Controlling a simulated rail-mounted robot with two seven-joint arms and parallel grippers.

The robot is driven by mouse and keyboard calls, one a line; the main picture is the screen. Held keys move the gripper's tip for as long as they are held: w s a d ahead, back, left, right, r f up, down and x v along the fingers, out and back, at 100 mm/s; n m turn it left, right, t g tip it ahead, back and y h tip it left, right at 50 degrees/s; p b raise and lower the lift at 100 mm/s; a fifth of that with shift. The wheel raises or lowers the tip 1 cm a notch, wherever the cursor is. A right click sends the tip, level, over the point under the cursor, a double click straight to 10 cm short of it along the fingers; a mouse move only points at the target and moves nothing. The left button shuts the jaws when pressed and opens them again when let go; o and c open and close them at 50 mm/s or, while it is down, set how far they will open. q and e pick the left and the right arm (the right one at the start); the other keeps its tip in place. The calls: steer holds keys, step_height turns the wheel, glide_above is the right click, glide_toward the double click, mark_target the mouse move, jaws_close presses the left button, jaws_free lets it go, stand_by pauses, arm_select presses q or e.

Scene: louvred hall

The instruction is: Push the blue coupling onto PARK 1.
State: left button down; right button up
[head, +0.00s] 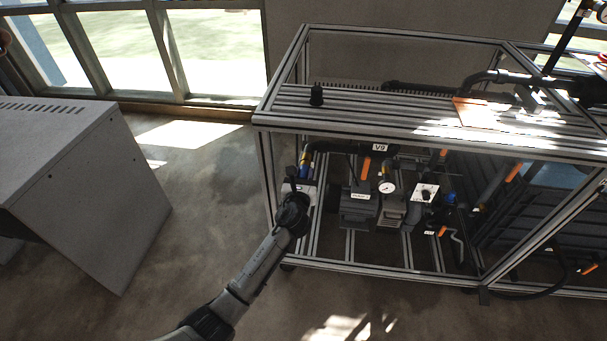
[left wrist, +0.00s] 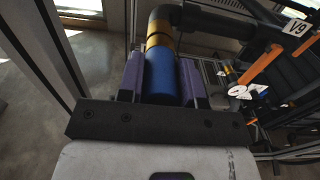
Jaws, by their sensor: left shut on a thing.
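The blue coupling (head: 304,168) is at the left end of the rig's lower bay, below a black pipe elbow. In the left wrist view the blue coupling (left wrist: 161,78) lies between the two purple fingers of my left gripper (left wrist: 160,76), which is shut on it. A yellow band (left wrist: 159,41) and the black elbow (left wrist: 178,17) are just beyond it. In the head view my left gripper (head: 302,177) reaches up to the coupling from below. No PARK 1 marking can be read in either view. My right gripper is not seen.
The metal-framed rig (head: 340,128) has rails close around my left gripper. A V9 label (head: 380,147), an orange handle (head: 366,168) and a gauge (head: 387,187) are right of the coupling. A grey cabinet (head: 85,190) stands left, with open floor between.

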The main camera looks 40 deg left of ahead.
arm_select(q)
steer(key=shift+d+r, duration=0.1)
steer(key=shift+r, duration=0.05)
steer(key=shift+s, duration=0.2)
steer(key=shift+s+d+p, duration=0.3)
steer(key=shift+s+p, duration=0.15)
steer(key=shift+p, duration=0.2)
steer(key=shift+p+v, duration=1.3)
steer(key=shift+v, duration=1.3)
